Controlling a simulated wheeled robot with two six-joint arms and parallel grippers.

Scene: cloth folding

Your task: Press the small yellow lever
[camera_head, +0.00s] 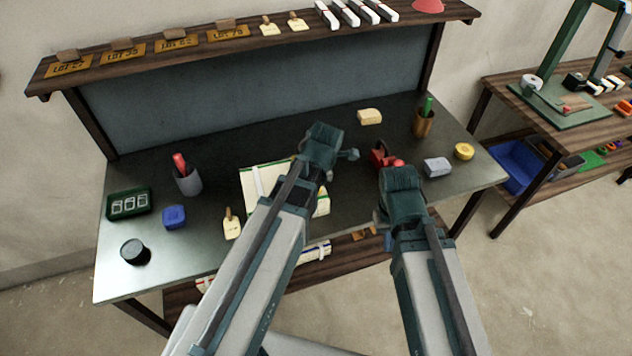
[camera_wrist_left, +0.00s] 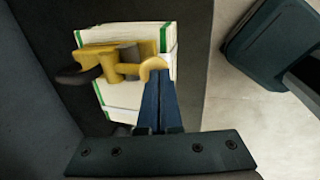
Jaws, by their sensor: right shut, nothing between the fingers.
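A yellow lever mechanism (camera_wrist_left: 125,60) with a curled yellow end shows in the left wrist view, over a strapped white stack (camera_wrist_left: 122,96) with green edges. My left gripper (camera_wrist_left: 156,84) has its two blue fingers together, with the tips right by the curled end; I cannot tell whether they touch. In the head view my left gripper (camera_head: 324,150) is over the strapped stack (camera_head: 260,186), and the arm hides the lever. My right gripper (camera_head: 402,182) is shut and empty, just in front of a red object (camera_head: 380,155); its fingertips are mostly hidden.
A grey cup (camera_head: 188,181), blue block (camera_head: 174,217), black round pot (camera_head: 135,252) and green tray (camera_head: 129,204) stand left on the table (camera_head: 110,280). A pale block (camera_head: 370,116), brown cup (camera_head: 423,124), grey block (camera_head: 437,166) and yellow roll (camera_head: 464,151) are right.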

